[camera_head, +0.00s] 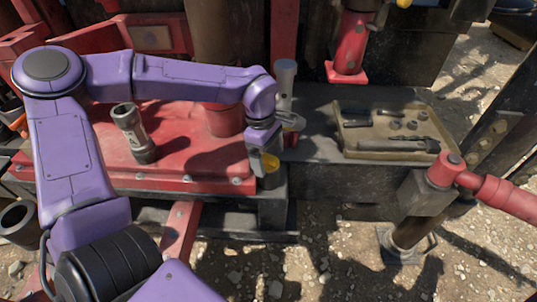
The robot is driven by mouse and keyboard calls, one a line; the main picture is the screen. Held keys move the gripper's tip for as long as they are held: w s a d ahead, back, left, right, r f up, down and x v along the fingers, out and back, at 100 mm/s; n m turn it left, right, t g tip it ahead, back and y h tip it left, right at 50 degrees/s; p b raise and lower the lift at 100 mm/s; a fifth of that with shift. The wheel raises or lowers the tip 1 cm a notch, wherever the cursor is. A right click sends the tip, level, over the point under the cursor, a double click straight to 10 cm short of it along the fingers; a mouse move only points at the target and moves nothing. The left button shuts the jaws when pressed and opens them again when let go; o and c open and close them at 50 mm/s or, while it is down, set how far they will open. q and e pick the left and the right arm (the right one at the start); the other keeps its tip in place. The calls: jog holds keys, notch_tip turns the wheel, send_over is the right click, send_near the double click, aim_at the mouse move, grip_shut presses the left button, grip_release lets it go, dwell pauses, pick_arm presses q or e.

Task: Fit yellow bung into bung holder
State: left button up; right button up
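My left arm, purple, reaches in from the left across the red tank top. Its gripper (266,146) is at the front right corner of the red top, seen from above and partly hidden by its own wrist. A small yellow piece, seemingly the yellow bung (269,163), shows right below the wrist. I cannot tell whether the fingers hold it or are only beside it. A grey upright tube (285,78) stands just behind the wrist; I cannot tell whether it is the bung holder. My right gripper is not in view.
A grey cylinder (133,134) stands tilted on the red tank top (190,165). A red pot (224,120) is behind my forearm. A tray (391,155) of dark tools lies on the dark bench to the right. A red pipe (500,195) juts in at right. Gravelly ground lies in front.

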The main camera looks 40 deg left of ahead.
pick_arm(q)
notch_tip(320, 180, up, 10)
jog(key=a+p, duration=0.1)
jog(key=shift+a+r, duration=0.2)
jog(key=shift+a, duration=0.1)
dwell(0.5)
